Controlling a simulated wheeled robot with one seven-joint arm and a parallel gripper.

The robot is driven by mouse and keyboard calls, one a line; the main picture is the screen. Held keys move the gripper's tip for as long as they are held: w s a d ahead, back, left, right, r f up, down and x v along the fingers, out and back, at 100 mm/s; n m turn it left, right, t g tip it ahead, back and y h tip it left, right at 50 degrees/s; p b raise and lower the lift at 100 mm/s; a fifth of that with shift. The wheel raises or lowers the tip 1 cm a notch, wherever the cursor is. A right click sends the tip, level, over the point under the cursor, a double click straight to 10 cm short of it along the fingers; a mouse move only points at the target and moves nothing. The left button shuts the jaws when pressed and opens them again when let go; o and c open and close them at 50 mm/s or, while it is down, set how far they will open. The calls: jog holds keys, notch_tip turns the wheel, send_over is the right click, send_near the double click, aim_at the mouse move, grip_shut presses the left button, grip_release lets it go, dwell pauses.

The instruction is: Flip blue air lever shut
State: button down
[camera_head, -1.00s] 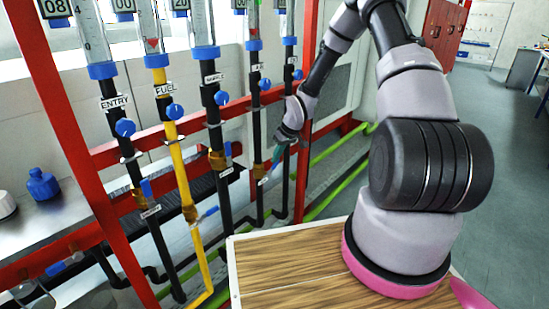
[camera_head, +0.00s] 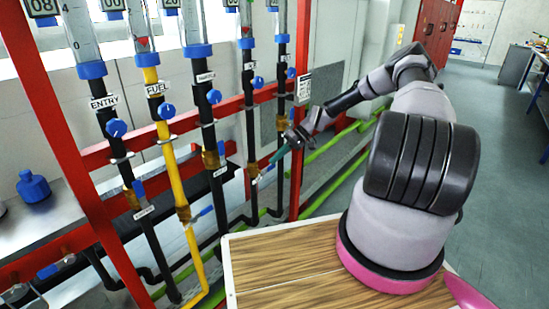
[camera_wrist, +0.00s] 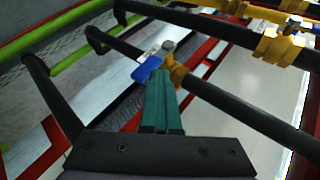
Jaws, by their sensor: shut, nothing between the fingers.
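The blue lever (camera_wrist: 147,68) sits by a brass valve (camera_wrist: 176,72) on a black pipe in the wrist view. In the head view this looks like the fourth pipe, whose brass valve (camera_head: 253,169) is low down; its label is too small to read surely. My gripper (camera_wrist: 161,76) has its green fingers shut and empty. Their tips are right beside the lever and valve in the wrist view; I cannot tell whether they touch. In the head view my gripper (camera_head: 271,162) reaches in from the right, and the lever is mostly hidden or too small there.
The yellow FUEL pipe (camera_head: 172,150) has a blue lever (camera_head: 205,211) sticking out sideways. The ENTRY pipe's lever (camera_head: 138,188) lies along its pipe. Round blue knobs (camera_head: 116,128) sit higher up. A red frame (camera_head: 105,215) surrounds the pipes, and green pipes (camera_head: 335,142) run behind.

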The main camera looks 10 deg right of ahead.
jog(key=shift+w+d+f, duration=0.1)
jog(key=shift+d+f, duration=0.05)
jog(key=shift+f, duration=0.15)
jog(key=shift+d+f, duration=0.15)
jog(key=shift+f, duration=0.1)
dwell(0.4)
jog(key=a+r+v, duration=0.1)
jog(key=v, duration=1.1)
jog(key=shift+w+r, duration=0.25)
jog(key=shift+r, duration=0.2)
